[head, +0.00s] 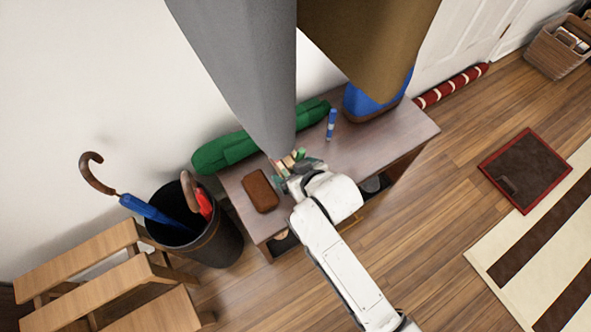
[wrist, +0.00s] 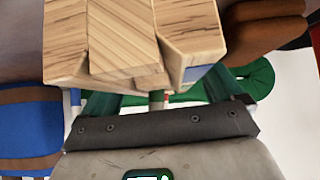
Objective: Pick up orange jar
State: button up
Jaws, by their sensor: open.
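My gripper (head: 291,161) is over the dark wooden bench (head: 357,146), just below the tip of the grey hanging cloth, and is open. Small beige, orange and green bits show around its fingers; I cannot tell which are fingers and which are objects. In the wrist view, wood-grained pieces (wrist: 125,45) fill the upper middle beyond the dark bar of my gripper, so the space between the fingers is hidden. No orange jar can be made out for certain. A small pale orange thing (head: 281,235) shows in the opening under the bench.
On the bench are a brown case (head: 260,190), a green roll (head: 226,151), a blue tube (head: 331,123) and a blue-and-brown bag (head: 370,104). Grey (head: 245,60) and brown (head: 365,40) cloths hang above. An umbrella bin (head: 213,249) stands at left.

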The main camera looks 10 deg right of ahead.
jog(key=shift+s+r, duration=0.2)
jog(key=shift+r, duration=0.2)
jog(key=p+v, duration=0.4)
jog(key=v, duration=0.7)
jog(key=shift+s+d+r, duration=0.1)
jog(key=shift+s, duration=0.05)
jog(key=shift+d, duration=0.1)
